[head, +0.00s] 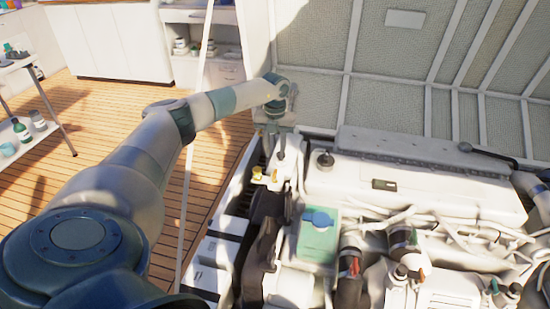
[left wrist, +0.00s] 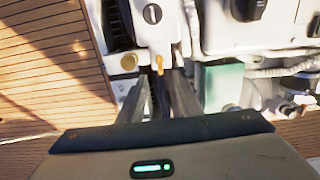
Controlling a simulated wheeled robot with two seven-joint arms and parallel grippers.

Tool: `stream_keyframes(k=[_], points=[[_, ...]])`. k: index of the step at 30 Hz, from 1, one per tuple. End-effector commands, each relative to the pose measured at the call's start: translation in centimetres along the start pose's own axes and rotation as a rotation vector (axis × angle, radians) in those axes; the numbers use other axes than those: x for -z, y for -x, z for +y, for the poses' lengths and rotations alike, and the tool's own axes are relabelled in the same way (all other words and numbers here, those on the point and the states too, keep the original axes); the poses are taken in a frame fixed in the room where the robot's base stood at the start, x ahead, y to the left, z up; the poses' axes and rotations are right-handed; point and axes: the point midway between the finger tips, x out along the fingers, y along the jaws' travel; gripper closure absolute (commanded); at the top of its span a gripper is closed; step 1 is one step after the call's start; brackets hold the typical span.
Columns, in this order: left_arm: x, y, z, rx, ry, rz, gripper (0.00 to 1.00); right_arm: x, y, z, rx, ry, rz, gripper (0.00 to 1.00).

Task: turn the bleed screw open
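Two small brass-yellow fittings sit on a white housing at the engine's near-left corner. One fitting (head: 257,173) is round and also shows in the left wrist view (left wrist: 128,62). The other, a narrow brass screw (head: 274,176), stands out from the housing and also shows in the left wrist view (left wrist: 159,66); it looks like the bleed screw. My left gripper (left wrist: 158,84) is open, its two fingers apart on either side of the screw's line, with the screw just beyond the tips. I see no clear contact. My right gripper is not in view.
The white engine cover (head: 415,190) and a green box with a blue cap (head: 318,235) lie right of the fittings. Hoses run around them. A raised hatch panel (head: 400,75) stands behind. Open wooden deck (head: 90,190) lies to the left.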

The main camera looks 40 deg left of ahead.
Motion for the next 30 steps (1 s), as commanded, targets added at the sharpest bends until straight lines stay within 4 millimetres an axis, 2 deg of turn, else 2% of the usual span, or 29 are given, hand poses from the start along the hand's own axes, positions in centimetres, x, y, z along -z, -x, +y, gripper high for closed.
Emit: stream_keyframes(k=[1,6,12,30], points=[[-0.1,1.2,0.0,0.002,-0.001,-0.003,0.69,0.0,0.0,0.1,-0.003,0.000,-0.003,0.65],[-0.1,4.2,0.0,0.000,0.000,-0.002,0.69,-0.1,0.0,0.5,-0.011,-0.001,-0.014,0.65],[-0.1,6.3,0.0,0.000,0.000,-0.001,0.69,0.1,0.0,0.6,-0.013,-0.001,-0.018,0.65],[0.0,6.8,0.0,0.000,0.000,-0.001,0.69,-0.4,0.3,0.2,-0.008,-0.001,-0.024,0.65]])
